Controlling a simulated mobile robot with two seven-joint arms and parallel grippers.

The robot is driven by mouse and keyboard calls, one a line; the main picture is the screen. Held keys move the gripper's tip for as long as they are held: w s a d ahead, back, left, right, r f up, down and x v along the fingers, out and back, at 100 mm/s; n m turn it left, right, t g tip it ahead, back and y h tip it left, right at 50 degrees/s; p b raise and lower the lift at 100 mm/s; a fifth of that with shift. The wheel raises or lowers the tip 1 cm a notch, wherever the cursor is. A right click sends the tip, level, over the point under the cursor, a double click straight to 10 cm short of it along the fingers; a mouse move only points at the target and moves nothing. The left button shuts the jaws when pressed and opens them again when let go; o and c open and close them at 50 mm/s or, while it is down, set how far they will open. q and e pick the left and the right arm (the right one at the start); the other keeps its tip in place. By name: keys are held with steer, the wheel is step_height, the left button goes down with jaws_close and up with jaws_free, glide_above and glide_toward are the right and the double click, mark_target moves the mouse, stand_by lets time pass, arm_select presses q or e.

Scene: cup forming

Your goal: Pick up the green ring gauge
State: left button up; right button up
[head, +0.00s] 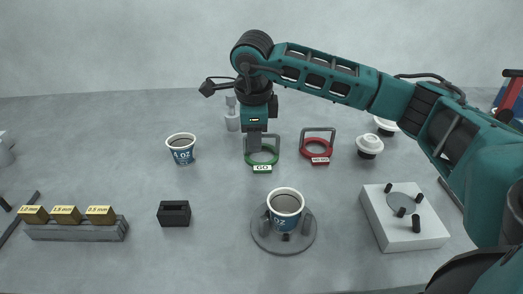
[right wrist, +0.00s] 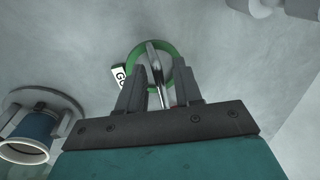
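The green ring gauge (head: 262,159) lies flat on the table, with a "GO" tag at its front and an upright grey handle. My right gripper (head: 253,150) points down over it and hides part of its ring and handle. In the right wrist view, the green ring gauge (right wrist: 172,50) lies beyond my right gripper (right wrist: 157,78). Its metal handle stands between the two fingers, with a gap visible on each side, so the fingers are open around it. My left gripper is not in view.
A red ring gauge (head: 316,151) stands close on the right. A paper cup (head: 181,149) is to the left; another cup (head: 285,206) sits on a round grey fixture (head: 270,238) in front. A white block with black pegs (head: 403,225) is at right. Gold blocks (head: 66,215) stand at front left.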

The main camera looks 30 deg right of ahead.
steer(key=shift+f, duration=0.15)
steer(key=shift+c, duration=0.2)
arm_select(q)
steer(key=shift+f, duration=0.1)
arm_select(e)
jaws_close()
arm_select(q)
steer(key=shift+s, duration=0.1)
